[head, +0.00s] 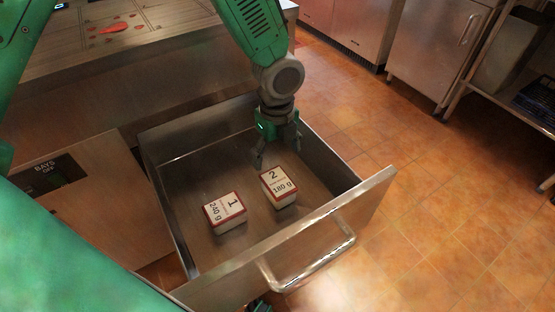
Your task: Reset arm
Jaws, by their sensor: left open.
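My left gripper (277,155) hangs down inside an open metal drawer (161,190), at its far right part. Its fingers are apart with nothing between them. A white box with a red edge marked "2, 180 g" (279,187) lies on the drawer floor just below and in front of the fingers. A similar box marked "1, 240 g" (225,212) lies to its left and nearer. The two boxes are apart from each other.
The drawer front has a bar handle (318,262). A metal counter (60,75) with a red item (116,28) stands behind at left. A "BAYS OFF" panel (48,174) is at left. Steel cabinets (436,50) and a shelf stand at right. The tiled floor (450,190) is clear.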

